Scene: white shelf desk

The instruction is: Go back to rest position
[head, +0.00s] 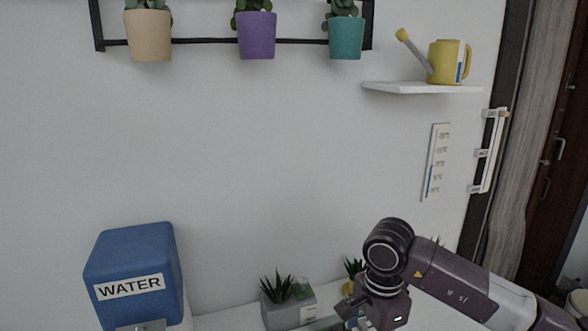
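My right arm comes in from the lower right, its wrist bent down over the white desk surface. My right gripper (372,318) is at the bottom edge of the head view, next to the small plants. Its fingers are cut off or too small to make out, so I cannot tell whether it is open or holds anything. My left arm and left gripper are not in view.
A blue WATER container (135,262) stands at lower left. A grey planter (283,312) sits on the desk left of my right gripper. A yellow watering can (447,62) stands on a wall shelf (420,88). Purple (256,36), beige (148,36) and teal (346,40) pots hang above.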

